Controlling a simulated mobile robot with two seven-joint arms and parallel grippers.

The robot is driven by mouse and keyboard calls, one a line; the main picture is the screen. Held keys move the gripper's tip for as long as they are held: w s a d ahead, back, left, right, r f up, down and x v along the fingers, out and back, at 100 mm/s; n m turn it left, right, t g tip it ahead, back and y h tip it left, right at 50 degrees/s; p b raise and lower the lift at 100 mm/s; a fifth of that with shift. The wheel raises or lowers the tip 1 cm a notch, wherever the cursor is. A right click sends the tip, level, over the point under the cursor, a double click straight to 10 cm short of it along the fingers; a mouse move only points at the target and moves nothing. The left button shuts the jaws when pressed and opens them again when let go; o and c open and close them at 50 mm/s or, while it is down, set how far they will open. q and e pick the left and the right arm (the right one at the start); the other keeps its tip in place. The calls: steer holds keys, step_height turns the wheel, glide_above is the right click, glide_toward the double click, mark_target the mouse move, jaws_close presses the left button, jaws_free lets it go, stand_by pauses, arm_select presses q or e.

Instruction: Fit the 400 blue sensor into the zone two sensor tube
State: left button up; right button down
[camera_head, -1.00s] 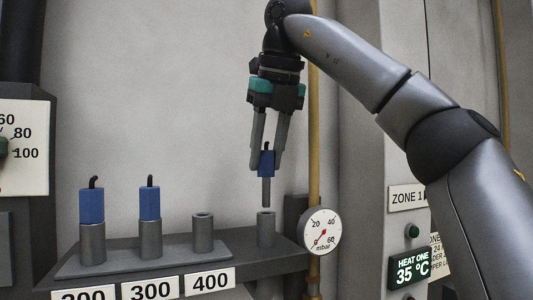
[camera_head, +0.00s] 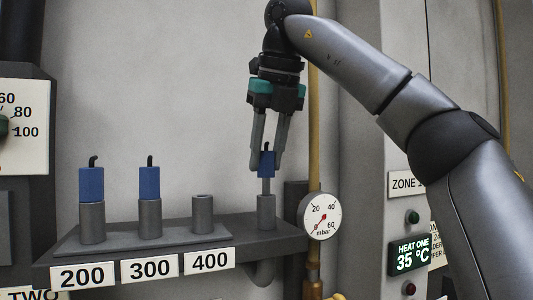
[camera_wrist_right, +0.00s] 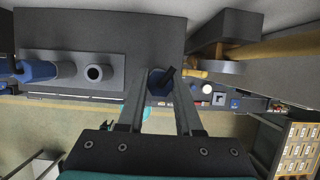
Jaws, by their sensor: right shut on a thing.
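My right gripper (camera_head: 267,165) is shut on the blue sensor (camera_head: 266,160), which hangs upright with its thin metal probe pointing down. The probe's lower part is hidden in the mouth of the grey tube (camera_head: 266,213) at the shelf's right end; the blue body is still above the rim. The holder over the 400 label (camera_head: 209,261) is empty (camera_head: 202,215). In the right wrist view the sensor (camera_wrist_right: 159,84) sits between the fingertips (camera_wrist_right: 160,100), and its probe and tube are hidden. My left gripper is not in view.
Blue sensors stand in the 200 holder (camera_head: 91,185) and the 300 holder (camera_head: 149,183). A pressure gauge (camera_head: 318,216) and a yellow pipe (camera_head: 314,120) are close to the right of the tube. A HEAT ONE display (camera_head: 410,256) is farther right.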

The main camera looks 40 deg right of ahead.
steer(key=shift+f+b, duration=1.1)
steer(key=shift+f, duration=0.4)
steer(key=shift+c, duration=0.5)
jaws_free()
steer(key=shift+r, duration=0.1)
step_height(320, 180, up, 6)
steer(key=p, duration=0.6)
steer(key=shift+p, duration=0.4)
